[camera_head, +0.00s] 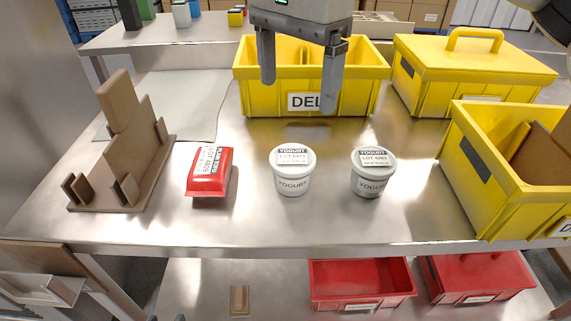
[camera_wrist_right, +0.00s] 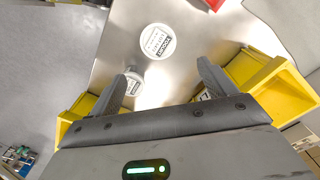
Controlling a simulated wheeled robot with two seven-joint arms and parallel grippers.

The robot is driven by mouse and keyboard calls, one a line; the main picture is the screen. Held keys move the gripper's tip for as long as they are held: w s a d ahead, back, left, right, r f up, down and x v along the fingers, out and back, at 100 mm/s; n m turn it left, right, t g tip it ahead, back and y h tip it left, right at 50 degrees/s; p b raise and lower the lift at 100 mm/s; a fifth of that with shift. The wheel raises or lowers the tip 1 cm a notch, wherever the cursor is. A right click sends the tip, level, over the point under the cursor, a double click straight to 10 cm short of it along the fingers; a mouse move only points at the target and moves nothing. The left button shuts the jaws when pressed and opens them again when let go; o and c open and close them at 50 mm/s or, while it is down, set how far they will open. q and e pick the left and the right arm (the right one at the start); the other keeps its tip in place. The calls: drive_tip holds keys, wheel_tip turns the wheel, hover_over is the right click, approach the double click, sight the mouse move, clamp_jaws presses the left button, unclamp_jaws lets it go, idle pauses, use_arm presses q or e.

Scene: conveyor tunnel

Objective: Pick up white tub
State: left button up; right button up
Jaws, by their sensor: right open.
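Two white yogurt tubs stand upright on the steel table in the head view: a left tub (camera_head: 292,184) and a slightly greyer-looking right tub (camera_head: 372,187). Both have printed lids; I cannot tell which one is meant. In the right wrist view one tub lid (camera_wrist_right: 158,41) shows beyond the fingers, and the other tub (camera_wrist_right: 133,84) is near the left finger. My right gripper (camera_head: 298,82) is open and empty, pointing down above the table, behind the tubs and in front of the labelled yellow crate. It also shows in the wrist view (camera_wrist_right: 168,88). My left gripper is out of view.
A red package (camera_head: 208,182) lies left of the tubs, beside a brown stand (camera_head: 128,165). A labelled yellow crate (camera_head: 262,96), a lidded yellow crate (camera_head: 475,78) and an open yellow crate (camera_head: 490,190) border the back and right. Red bins (camera_head: 335,296) sit below.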

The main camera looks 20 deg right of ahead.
sight(293, 157)
drive_tip(key=f, duration=0.9)
drive_tip(key=shift+s+f+b, duration=0.2)
drive_tip(key=shift+s+b, duration=0.05)
drive_tip(key=shift+b, duration=0.05)
drive_tip(key=shift+a+f, duration=0.15)
drive_tip(key=shift+f, duration=2.75)
drive_tip(key=c, duration=1)
